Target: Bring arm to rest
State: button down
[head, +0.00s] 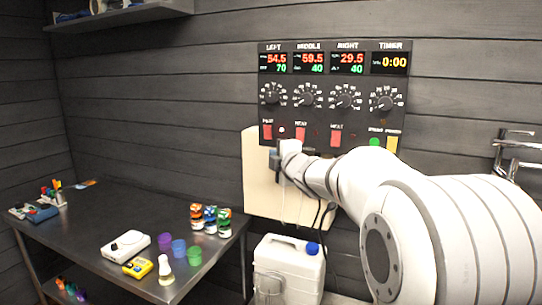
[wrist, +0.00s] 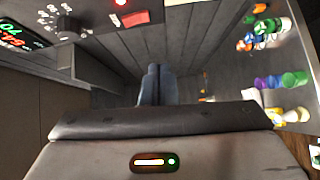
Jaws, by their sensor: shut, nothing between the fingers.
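My arm reaches from the right in the head view, in front of the wall. My gripper (head: 274,158) is at its far end, just below the left part of the control panel (head: 333,118). In the wrist view the dark fingers (wrist: 156,84) are together, with nothing held between them. The fingertips appear apart from the panel and its switches, though the exact gap is hard to judge.
The panel shows LEFT 54.5, MIDDLE 59.5, RIGHT 29.5 and timer 0:00. Below stands a white canister (head: 288,268) with a blue cap. The dark table (head: 110,215) at left holds colored cups (head: 179,248), a scale (head: 126,245) and stacked jars (head: 210,218). A tap (head: 511,150) is at right.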

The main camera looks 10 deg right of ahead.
jog(key=shift+s+d, duration=0.1)
jog(key=shift+s, duration=0.25)
